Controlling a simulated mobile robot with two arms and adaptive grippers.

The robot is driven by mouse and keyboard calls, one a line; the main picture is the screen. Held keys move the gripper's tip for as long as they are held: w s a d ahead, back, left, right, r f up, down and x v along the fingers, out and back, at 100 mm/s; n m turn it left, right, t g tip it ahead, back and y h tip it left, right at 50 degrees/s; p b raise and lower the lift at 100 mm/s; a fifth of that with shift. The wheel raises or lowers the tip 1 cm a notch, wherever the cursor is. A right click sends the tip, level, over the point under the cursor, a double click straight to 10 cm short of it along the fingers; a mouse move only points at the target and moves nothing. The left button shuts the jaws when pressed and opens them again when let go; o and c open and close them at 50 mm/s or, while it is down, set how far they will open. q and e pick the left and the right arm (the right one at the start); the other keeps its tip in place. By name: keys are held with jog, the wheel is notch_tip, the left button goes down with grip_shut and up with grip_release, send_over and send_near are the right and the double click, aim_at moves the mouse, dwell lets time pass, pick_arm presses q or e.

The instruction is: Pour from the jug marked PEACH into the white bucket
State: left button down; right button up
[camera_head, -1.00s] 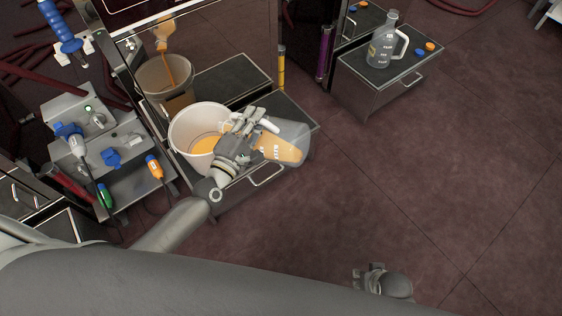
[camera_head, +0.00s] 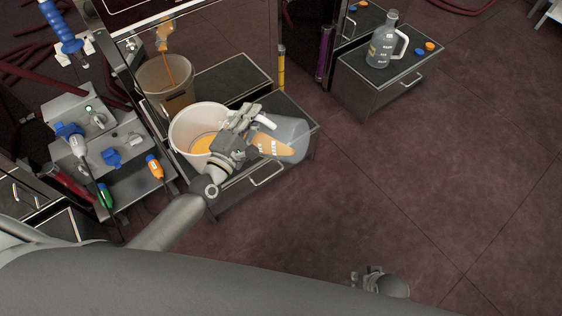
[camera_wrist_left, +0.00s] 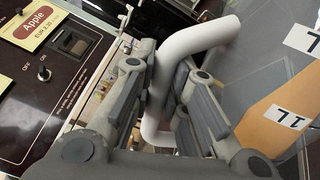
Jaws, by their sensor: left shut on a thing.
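My left gripper (camera_head: 245,122) is shut on the white handle (camera_wrist_left: 158,105) of a clear jug (camera_head: 289,134). The jug is steeply tilted, with its mouth toward the white bucket (camera_head: 181,122). The name on the jug is not legible. The bucket stands upright on a dark-topped cabinet and has orange liquid in its bottom. The gripper hides the jug's mouth and part of the bucket's rim. My right gripper (camera_head: 362,279) is low over the floor, its jaws unclear.
A second clear jug (camera_head: 382,42) stands on the right cabinet (camera_head: 350,66), beside a blue cap and an orange cap. A grey pump unit (camera_head: 108,150) with colored nozzles is left of the bucket. A reflective panel (camera_head: 215,55) stands behind the bucket.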

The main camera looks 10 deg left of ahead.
pick_arm(q)
jog(key=shift+a+r, duration=0.1)
pick_arm(e)
jog(key=shift+s+f, duration=0.15)
jog(key=shift+f, duration=0.15)
pick_arm(q)
jog(key=shift+w+a+r, duration=0.1)
jog(key=shift+a+r, duration=0.05)
jog(key=shift+a, duration=0.05)
jog(key=shift+a+n, duration=0.1)
jog(key=shift+n, duration=0.2)
pick_arm(e)
jog(key=shift+f, duration=0.1)
